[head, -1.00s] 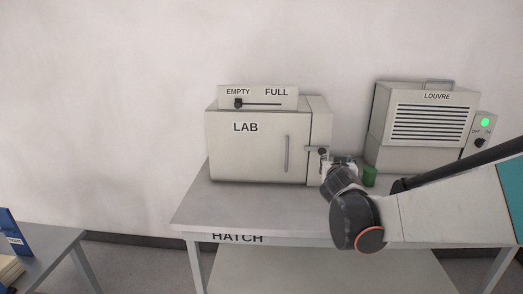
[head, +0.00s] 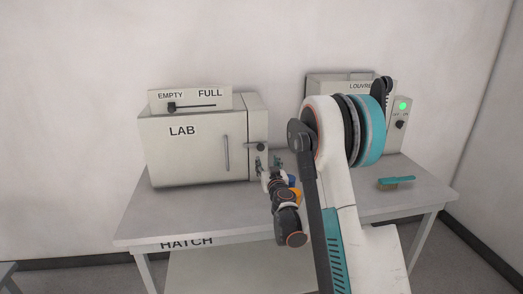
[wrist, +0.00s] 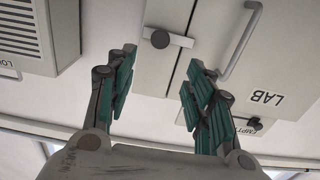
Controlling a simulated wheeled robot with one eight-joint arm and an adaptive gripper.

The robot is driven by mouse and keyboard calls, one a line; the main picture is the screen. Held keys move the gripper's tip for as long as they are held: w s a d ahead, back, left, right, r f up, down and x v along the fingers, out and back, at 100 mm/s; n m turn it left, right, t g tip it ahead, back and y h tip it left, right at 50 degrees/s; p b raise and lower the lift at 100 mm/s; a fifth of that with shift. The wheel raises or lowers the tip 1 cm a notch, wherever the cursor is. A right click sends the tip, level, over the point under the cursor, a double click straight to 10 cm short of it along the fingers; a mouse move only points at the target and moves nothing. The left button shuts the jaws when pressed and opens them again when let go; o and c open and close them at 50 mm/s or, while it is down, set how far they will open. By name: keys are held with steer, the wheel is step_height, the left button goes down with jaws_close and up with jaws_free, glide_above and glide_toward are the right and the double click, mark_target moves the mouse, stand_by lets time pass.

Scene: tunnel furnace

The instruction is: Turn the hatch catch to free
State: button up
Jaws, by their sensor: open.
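The hatch is the door (head: 187,150) of the pale box labelled LAB, with a vertical bar handle (head: 226,153). Its catch (head: 257,146) is a dark round knob on the right-hand frame. In the wrist view, which is upside down, the catch (wrist: 160,39) has a short bar pointing from the knob across the seam onto the door. My gripper (head: 267,163) is just below and in front of the catch. In the wrist view my gripper (wrist: 162,60) has its green-padded fingers spread, with the knob beyond the tips and nothing between them. I cannot see any contact.
A slider box (head: 190,99) marked EMPTY and FULL sits on the LAB box. The louvre unit (head: 340,84) stands right, partly behind my arm, with a switch panel (head: 402,112) lit green. A teal brush (head: 395,183) lies on the table's right (head: 420,195). The table's front left is clear.

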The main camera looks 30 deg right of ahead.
mark_target(261, 148)
steer(key=b+x, duration=0.2)
steer(key=x, duration=1.1)
steer(key=shift+c, duration=0.3)
jaws_close()
